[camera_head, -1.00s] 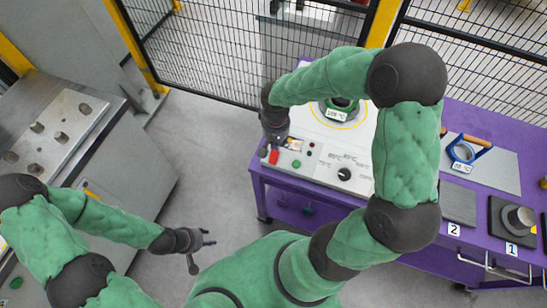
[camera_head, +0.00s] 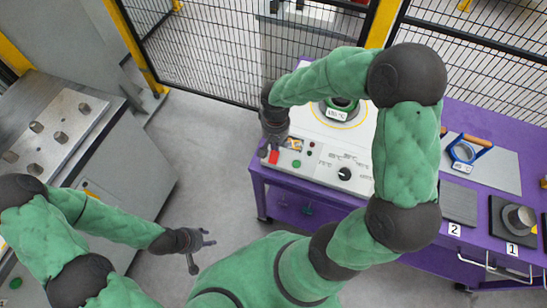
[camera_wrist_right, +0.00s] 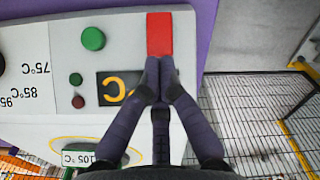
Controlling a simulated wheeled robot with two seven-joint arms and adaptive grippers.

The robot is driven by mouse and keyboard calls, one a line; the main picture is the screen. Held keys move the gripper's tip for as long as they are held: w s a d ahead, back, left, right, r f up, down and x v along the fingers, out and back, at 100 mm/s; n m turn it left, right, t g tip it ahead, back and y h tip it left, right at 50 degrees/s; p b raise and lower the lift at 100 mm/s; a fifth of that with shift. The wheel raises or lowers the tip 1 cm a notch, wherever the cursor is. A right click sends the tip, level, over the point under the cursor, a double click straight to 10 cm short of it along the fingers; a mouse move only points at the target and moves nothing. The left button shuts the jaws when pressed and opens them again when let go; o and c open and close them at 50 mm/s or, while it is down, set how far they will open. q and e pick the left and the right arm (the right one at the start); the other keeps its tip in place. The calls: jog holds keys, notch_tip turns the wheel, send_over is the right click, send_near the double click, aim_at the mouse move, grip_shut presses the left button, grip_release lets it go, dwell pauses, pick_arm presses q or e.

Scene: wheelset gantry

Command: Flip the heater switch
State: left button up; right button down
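The heater (camera_head: 320,160) is a pale box with a control panel, standing on the purple table. Its red switch (camera_head: 273,157) is at the panel's left corner; in the right wrist view the red switch (camera_wrist_right: 159,34) is a plain red block. My right gripper (camera_wrist_right: 160,70) has its fingertips together at the edge of this switch, with nothing between them. Whether they press on it cannot be told. In the head view my right gripper (camera_head: 273,138) hides part of the panel's corner. My left gripper (camera_head: 202,250) is open and empty above the floor.
The panel also has a green button (camera_wrist_right: 93,39), small lamps, a display (camera_wrist_right: 120,88) and a black dial (camera_head: 344,174). A ring with a temperature label (camera_head: 338,114) sits on top. A blue-rimmed gauge tool (camera_head: 466,152) and a metal part (camera_head: 518,218) are at right. A mesh fence stands behind.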

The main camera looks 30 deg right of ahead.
jog(key=shift+f+b, duration=0.9)
jog(key=shift+f, duration=0.25)
dwell(0.5)
jog(key=shift+r, duration=0.15)
jog(key=shift+r+p, duration=2.6)
jog(key=shift+r, duration=0.85)
jog(key=s+a+f+y, duration=0.1)
jog(key=s+a+f, duration=0.2)
jog(key=f, duration=0.5)
jog(key=s+a+f+n+y+b, duration=0.1)
jog(key=s+a+f, duration=0.3)
jog(key=a+f, duration=0.2)
jog(key=s+a+f+y+b, duration=0.1)
jog(key=s+a+f, duration=0.3)
jog(key=f, duration=0.6)
jog(key=shift+s+a+f+n+y, duration=0.15)
jog(key=shift+a+f+n+y, duration=0.15)
jog(key=shift+a+y, duration=0.35)
jog(key=shift+a+r, duration=0.1)
